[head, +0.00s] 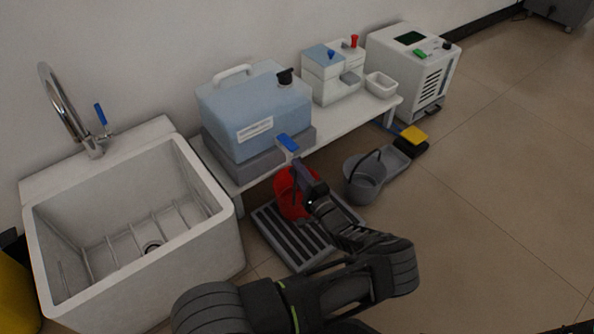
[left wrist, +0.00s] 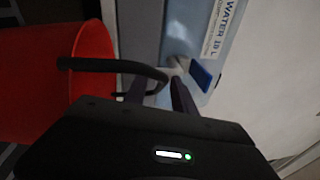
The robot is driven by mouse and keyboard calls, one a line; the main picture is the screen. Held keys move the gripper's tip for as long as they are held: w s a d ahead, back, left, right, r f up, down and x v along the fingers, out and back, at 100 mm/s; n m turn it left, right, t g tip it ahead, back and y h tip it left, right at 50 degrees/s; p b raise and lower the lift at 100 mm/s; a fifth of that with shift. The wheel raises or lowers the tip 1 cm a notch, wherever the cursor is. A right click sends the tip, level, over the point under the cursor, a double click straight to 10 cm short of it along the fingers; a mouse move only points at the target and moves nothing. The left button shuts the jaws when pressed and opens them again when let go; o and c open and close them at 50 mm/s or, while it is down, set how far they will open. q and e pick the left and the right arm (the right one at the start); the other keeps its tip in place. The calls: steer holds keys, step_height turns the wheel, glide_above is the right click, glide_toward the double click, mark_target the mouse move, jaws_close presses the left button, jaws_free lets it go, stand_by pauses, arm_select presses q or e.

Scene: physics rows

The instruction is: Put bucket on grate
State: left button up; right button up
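The red bucket (head: 283,199) appears over the upper left part of the dark slatted grate (head: 297,264), under the bench edge; I cannot tell whether it bears fully on it. My left gripper (head: 303,180) is at the bucket's right upper side and hides part of it. In the left wrist view the bucket (left wrist: 88,62) is at the left, and its black handle (left wrist: 110,65) curves across to the fingers (left wrist: 160,92). The fingertips are apart, with the handle's bend between or just before them. My right gripper is not in view.
A blue water container (head: 255,108) with a blue tap (head: 287,143) stands on the low bench above the grate. A white sink (head: 225,255) is at the left. Floor at the right is clear.

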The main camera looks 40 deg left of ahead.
arm_select(q)
steer(key=shift+r, duration=0.1)
steer(key=shift+d+r, duration=0.1)
steer(key=shift+d, duration=0.1)
steer(key=p+v, duration=0.3)
steer(key=v, duration=0.8)
steer(key=shift+s+d, duration=0.2)
steer(key=shift+d, duration=0.1)
stand_by(1.0)
